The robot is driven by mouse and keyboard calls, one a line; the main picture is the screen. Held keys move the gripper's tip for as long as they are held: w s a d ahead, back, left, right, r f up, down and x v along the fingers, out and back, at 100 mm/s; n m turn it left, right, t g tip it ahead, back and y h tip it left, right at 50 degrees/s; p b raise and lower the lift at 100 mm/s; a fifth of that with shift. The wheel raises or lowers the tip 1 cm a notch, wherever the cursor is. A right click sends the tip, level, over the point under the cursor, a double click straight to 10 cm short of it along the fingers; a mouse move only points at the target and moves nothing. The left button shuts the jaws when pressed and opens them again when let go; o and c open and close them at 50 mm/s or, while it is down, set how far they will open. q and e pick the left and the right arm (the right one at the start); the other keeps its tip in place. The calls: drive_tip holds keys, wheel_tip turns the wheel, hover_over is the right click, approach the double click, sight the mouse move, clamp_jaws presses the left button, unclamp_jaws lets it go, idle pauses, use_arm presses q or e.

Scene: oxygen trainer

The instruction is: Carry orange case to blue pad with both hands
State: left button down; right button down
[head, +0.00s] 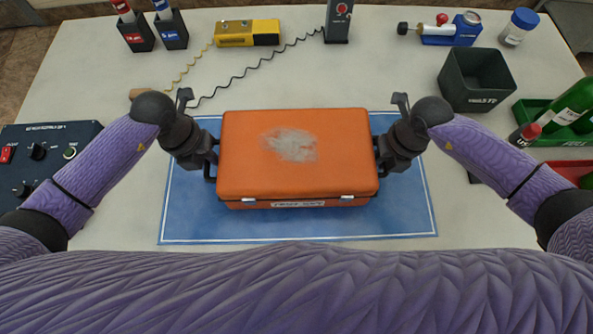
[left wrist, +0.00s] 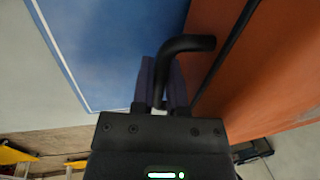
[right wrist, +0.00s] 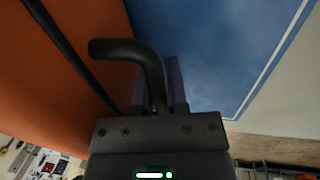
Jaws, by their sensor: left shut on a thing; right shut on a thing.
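The orange case (head: 298,175) is shut and lies flat over the middle of the blue pad (head: 300,228) in the head view. Its lid has a pale scuffed patch, and two latches and a label show on its front. My left gripper (head: 209,160) is shut on the black handle (left wrist: 190,44) at the case's left end. My right gripper (head: 382,160) is shut on the black handle (right wrist: 125,50) at its right end. I cannot tell whether the case touches the pad; the part of the pad under it is hidden.
A black control box (head: 45,160) stands at the left. A black bin (head: 477,80) and a green tray (head: 545,118) with a bottle are at the right. A yellow device (head: 247,33) with cables lies at the back. The pad's front strip is clear.

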use_arm(q)
drive_tip(key=c, duration=0.9)
unclamp_jaws()
drive_tip(key=shift+a+f, duration=0.1)
use_arm(e)
drive_tip(key=c, duration=0.9)
unclamp_jaws()
drive_tip(key=shift+d+f, duration=0.1)
use_arm(q)
drive_tip(key=shift+o, duration=1.3)
drive_tip(key=shift+p, duration=0.3)
use_arm(e)
drive_tip(key=shift+o, duration=1.3)
use_arm(q)
wheel_tip(320, 180, up, 8)
drive_tip(key=a, duration=0.1)
drive_tip(key=shift+a, duration=0.2)
use_arm(e)
wheel_tip(320, 180, up, 12)
drive_tip(key=d, duration=0.2)
use_arm(q)
drive_tip(key=shift+s, duration=0.15)
use_arm(e)
drive_tip(key=shift+s+d, duration=0.1)
